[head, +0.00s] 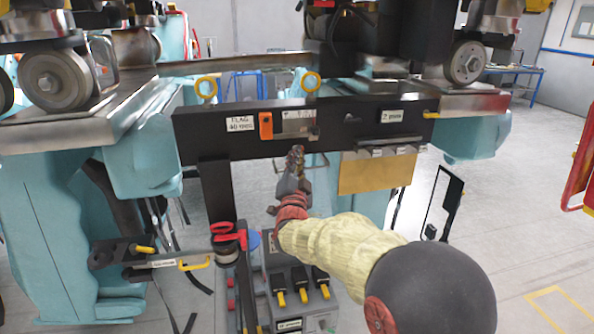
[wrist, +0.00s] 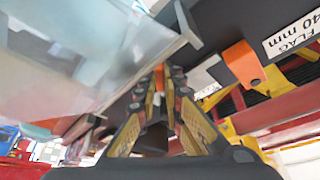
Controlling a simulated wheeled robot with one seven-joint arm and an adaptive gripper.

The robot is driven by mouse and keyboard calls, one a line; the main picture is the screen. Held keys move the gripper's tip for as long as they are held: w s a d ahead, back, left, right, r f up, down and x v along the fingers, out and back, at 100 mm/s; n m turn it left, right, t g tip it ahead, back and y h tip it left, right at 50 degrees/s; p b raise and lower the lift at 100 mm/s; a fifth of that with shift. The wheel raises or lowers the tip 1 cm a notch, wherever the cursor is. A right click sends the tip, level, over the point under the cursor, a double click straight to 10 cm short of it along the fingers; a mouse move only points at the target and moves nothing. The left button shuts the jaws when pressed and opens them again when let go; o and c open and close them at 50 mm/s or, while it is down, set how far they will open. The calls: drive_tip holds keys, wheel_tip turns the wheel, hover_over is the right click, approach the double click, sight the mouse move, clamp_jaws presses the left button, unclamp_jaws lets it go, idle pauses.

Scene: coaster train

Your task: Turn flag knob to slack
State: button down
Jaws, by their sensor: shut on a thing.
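The black panel (head: 218,136) spans the middle of the head view and bears a white FLAG 40 mm label (head: 240,124). An orange tab (head: 266,126) and a pale metal plate (head: 298,122) sit on it. The label (wrist: 292,36) and orange tab (wrist: 243,64) also show at the upper right of the wrist view. My gripper (head: 295,152) is at the panel's lower edge, below the metal plate. In the wrist view my gripper's fingers (wrist: 162,78) converge and are shut on a small part, which I take for the flag knob; the fingers hide most of it.
A tan board (head: 375,174) hangs right of my gripper under a shelf. Two yellow rings (head: 311,82) stand above the panel. Below are a grey box with yellow-tipped levers (head: 300,277) and a red-and-black fitting (head: 229,238). Open floor lies at the right.

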drive_tip(key=n+y+b, duration=0.2)
drive_tip(key=n, duration=0.2)
drive_tip(key=n+y+b, duration=0.2)
drive_tip(key=n+b, duration=0.1)
drive_tip(key=n, duration=0.1)
drive_tip(key=n+y+b, duration=0.2)
drive_tip(key=n+b, duration=0.1)
drive_tip(key=n, duration=0.1)
drive_tip(key=shift+w+d+f, duration=0.1)
drive_tip(key=shift+d+f, duration=0.15)
drive_tip(key=shift+d, duration=0.05)
drive_tip(key=shift+n+b, duration=0.35)
drive_tip(key=shift+n, duration=0.05)
drive_tip(key=c, duration=1.9)
unclamp_jaws()
drive_tip(key=shift+r, duration=0.1)
